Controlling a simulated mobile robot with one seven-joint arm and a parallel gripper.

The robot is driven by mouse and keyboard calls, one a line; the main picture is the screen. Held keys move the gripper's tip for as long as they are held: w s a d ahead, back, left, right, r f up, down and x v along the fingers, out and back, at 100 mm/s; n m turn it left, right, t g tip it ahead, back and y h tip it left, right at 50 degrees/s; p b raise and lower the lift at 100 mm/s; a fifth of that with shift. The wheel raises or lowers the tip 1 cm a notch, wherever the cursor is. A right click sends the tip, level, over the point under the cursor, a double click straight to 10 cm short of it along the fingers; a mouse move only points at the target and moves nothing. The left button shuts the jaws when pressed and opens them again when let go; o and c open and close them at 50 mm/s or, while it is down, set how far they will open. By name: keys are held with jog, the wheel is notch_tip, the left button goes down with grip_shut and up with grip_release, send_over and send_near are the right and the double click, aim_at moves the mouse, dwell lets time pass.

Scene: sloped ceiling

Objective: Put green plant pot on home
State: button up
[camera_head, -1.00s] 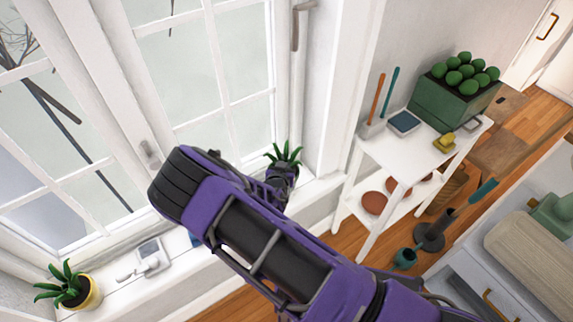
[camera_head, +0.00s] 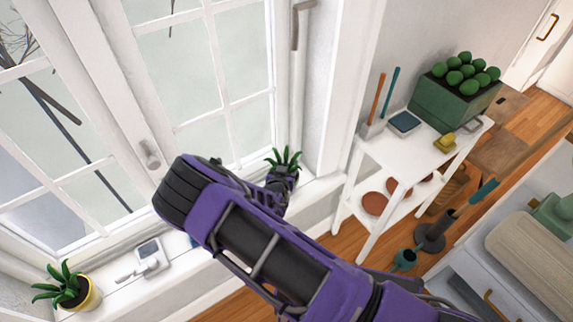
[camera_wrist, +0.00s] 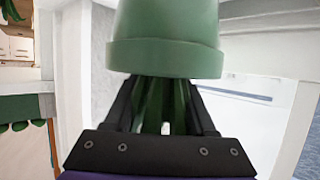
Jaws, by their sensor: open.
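The green plant pot (camera_wrist: 165,35) fills the upper middle of the wrist view, its rim towards my gripper (camera_wrist: 162,92). Its dark green leaves lie between my two black fingers, which are open on either side. I cannot tell whether the fingers touch the leaves. In the head view, the spiky leaves of the plant (camera_head: 283,158) show at the right end of the windowsill (camera_head: 205,262), by my gripper (camera_head: 280,178); the pot is hidden there. I cannot tell which spot is home.
A yellow-potted plant (camera_head: 82,296) and a small white device (camera_head: 150,256) stand on the sill's left part. A white shelf (camera_head: 405,155) at the right bears a green crate (camera_head: 452,104) and tools. A window handle (camera_head: 149,154) juts out near my arm.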

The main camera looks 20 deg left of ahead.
jog(key=shift+r+p, duration=0.25)
jog(key=shift+p, duration=0.05)
jog(key=a+v, duration=0.1)
jog(key=v, duration=1.1)
jog(key=shift+d, duration=0.45)
jog(key=shift+f, duration=0.1)
